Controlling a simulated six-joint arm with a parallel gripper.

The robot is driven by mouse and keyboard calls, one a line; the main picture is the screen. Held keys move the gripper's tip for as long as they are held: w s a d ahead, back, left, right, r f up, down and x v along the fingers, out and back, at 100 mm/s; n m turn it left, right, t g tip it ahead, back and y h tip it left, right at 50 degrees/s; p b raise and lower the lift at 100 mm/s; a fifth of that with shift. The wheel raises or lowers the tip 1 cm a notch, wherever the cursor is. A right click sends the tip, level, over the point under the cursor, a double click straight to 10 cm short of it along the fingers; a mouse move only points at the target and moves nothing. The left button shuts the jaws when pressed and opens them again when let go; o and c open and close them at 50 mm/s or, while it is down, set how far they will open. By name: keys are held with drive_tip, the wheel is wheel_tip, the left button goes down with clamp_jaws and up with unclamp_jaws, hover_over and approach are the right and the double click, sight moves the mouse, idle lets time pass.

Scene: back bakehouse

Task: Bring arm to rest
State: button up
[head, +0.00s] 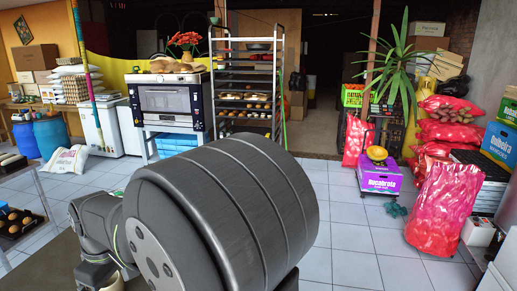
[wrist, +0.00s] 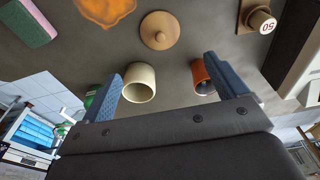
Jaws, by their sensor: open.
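My gripper (wrist: 164,70) shows in the wrist view with its two blue fingers spread wide and nothing held between them. It points over a dark worktop (wrist: 185,50). A cream cup (wrist: 140,84) stands near the left finger, and an orange-brown cup (wrist: 201,74) is beside the right finger, partly hidden by it. I cannot tell whether the fingers touch either cup. A round wooden lid-like piece with a knob (wrist: 160,31) lies beyond, between the fingers. In the head view my dark arm fills the middle, and the gripper does not show.
The wrist view also shows a pink-and-green sponge (wrist: 29,22), an orange flat piece (wrist: 105,9) and a weight-like cylinder (wrist: 262,21).

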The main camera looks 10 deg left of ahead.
drive_tip(key=f, duration=0.4)
drive_tip(key=a+f, duration=0.1)
drive_tip(key=f, duration=0.7)
drive_tip(key=shift+a+f, duration=0.2)
drive_tip(key=shift+f, duration=0.2)
drive_tip(key=r, duration=0.5)
drive_tip(key=shift+w+d+r, duration=0.1)
drive_tip(key=shift+w+d, duration=0.1)
drive_tip(key=w+d+r, duration=0.6)
drive_tip(key=d+r, duration=0.1)
drive_tip(key=d, duration=0.2)
drive_tip(key=w+a+r, duration=0.5)
drive_tip(key=w+a, duration=0.2)
drive_tip(key=a, duration=0.1)
drive_tip(key=s+a+f, duration=0.6)
drive_tip(key=a+f, duration=0.3)
drive_tip(key=a, duration=0.1)
drive_tip(key=shift+a, duration=0.2)
drive_tip(key=shift+o, duration=0.2)
drive_tip(key=shift+o, duration=0.9)
